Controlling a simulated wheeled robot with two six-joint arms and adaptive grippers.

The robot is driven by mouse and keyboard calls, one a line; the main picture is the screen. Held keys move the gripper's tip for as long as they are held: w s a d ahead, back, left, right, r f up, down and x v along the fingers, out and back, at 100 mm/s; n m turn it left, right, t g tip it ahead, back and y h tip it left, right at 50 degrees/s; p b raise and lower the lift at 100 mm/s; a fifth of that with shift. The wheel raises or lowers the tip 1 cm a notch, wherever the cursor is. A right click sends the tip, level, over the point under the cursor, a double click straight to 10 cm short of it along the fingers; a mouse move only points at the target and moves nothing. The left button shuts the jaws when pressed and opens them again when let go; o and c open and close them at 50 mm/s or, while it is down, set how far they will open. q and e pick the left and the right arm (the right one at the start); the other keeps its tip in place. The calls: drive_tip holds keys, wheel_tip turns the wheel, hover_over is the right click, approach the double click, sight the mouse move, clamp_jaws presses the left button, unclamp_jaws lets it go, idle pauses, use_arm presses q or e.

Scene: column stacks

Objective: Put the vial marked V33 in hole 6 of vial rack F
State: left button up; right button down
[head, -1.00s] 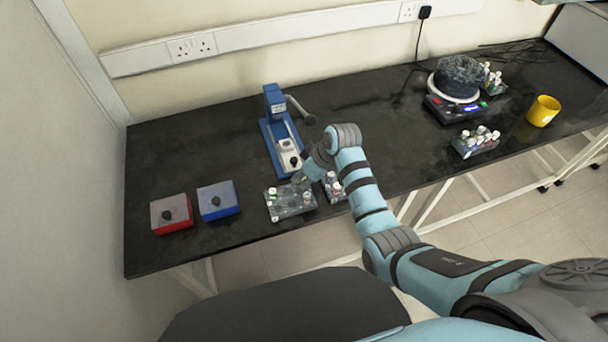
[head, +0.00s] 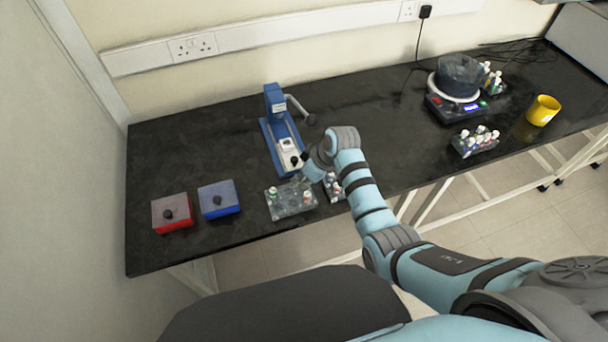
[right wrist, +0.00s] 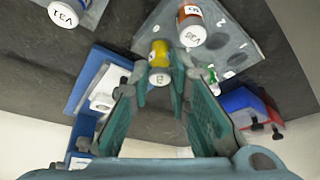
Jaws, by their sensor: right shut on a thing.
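My right gripper (right wrist: 165,82) is shut on a vial with a yellow band and white cap (right wrist: 159,52); the mark on its cap is too small to read. In the head view my right gripper (head: 303,177) is over the back edge of a grey vial rack (head: 290,208). This rack also shows in the right wrist view (right wrist: 235,52), with printed hole numbers, an orange-brown vial (right wrist: 190,24) and a green-banded vial (right wrist: 211,74). I cannot read a rack letter, or tell whether the held vial is clear of the rack. My left gripper is out of view.
A second rack of vials (head: 334,188) stands just right of the first, partly behind my arm. A blue press (head: 281,135) stands behind. Red (head: 171,222) and blue (head: 218,205) boxes lie left. A scale (head: 455,108), another rack (head: 474,151) and a yellow mug (head: 543,110) stand right.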

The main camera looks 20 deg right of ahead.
drive_tip(key=shift+f, duration=0.35)
idle(0.3)
drive_tip(key=shift+f, duration=0.3)
drive_tip(key=c, duration=1.4)
unclamp_jaws()
drive_tip(key=shift+o, duration=0.3)
drive_tip(key=shift+o, duration=1.2)
